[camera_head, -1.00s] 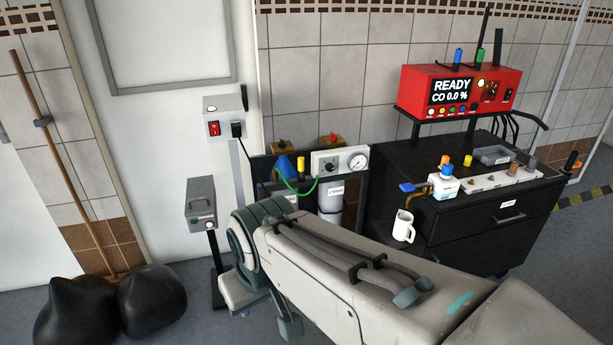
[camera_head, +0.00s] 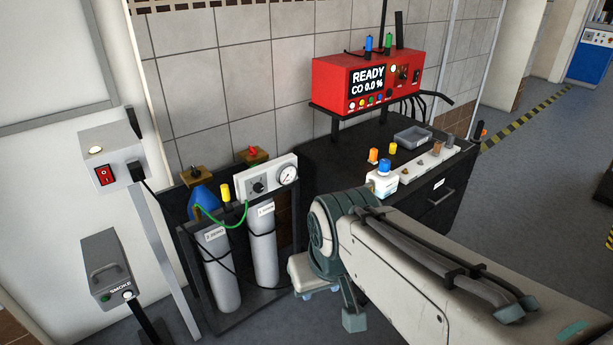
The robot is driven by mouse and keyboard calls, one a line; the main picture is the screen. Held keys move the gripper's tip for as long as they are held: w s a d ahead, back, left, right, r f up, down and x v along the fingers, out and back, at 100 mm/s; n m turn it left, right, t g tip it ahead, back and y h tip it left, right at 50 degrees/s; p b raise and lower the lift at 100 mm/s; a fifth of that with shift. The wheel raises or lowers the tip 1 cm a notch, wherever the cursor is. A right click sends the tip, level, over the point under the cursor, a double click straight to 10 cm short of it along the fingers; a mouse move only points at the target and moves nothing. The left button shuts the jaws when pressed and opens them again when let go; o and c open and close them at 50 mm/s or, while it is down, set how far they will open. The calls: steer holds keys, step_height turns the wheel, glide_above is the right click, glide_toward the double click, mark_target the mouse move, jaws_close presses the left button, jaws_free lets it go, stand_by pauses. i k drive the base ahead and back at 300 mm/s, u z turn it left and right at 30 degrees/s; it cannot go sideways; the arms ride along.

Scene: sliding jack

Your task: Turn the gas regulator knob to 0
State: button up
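The gas regulator is a white panel (camera_head: 272,177) on a dark rack above two grey cylinders. A small black knob (camera_head: 258,187) sits on its left part and a round white gauge (camera_head: 287,175) on its right. The knob's markings are too small to read. My arm comes in from the lower right, and its near joint lies right of and below the panel, apart from it in the picture. I cannot make out my gripper's fingers; the arm hides what lies beyond that joint.
Two cylinders (camera_head: 221,278) stand in the rack, with a green hose (camera_head: 233,222) in front. A red analyser (camera_head: 375,80) reads READY, CO 0.0 %. A black cabinet (camera_head: 330,155) holds a white bottle (camera_head: 382,180). A SMOKE box (camera_head: 107,268) stands at left.

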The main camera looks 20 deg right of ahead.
mark_target(258, 188)
steer(key=z, duration=0.25)
steer(key=i, duration=1)
steer(key=u, duration=0.3)
